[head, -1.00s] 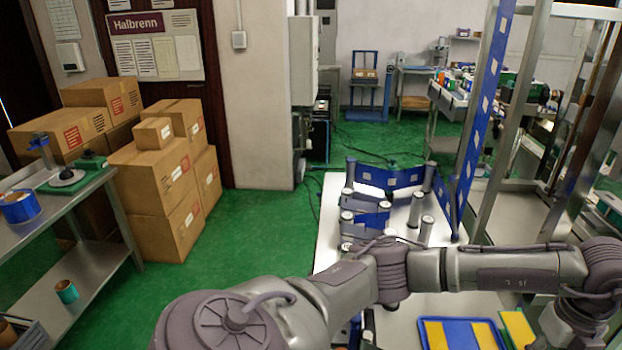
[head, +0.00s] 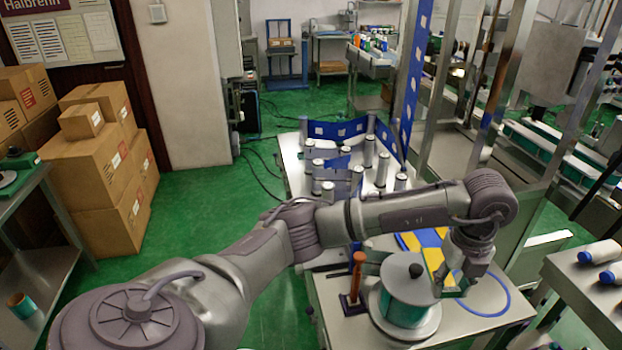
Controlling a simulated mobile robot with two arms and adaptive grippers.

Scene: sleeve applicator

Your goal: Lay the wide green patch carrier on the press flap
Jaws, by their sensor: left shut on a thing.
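My left gripper (head: 456,285) points down over the worktable at the lower right and is shut. A small green edge shows at its fingertips; I take it for the green patch carrier (head: 453,293), mostly hidden by the gripper and a spool. Its width cannot be judged. A blue tray with yellow pieces (head: 433,250) lies just behind the gripper, partly covered by my arm. I cannot make out the press flap for certain. My right gripper is not in view.
A teal-wound spool (head: 405,308) with a grey top stands close left of the gripper. An orange-handled tool (head: 357,275) stands beside it. A blue loop (head: 506,300) lies to the right. Rollers with a blue web (head: 340,130) stand farther back. Cartons (head: 105,170) are at left.

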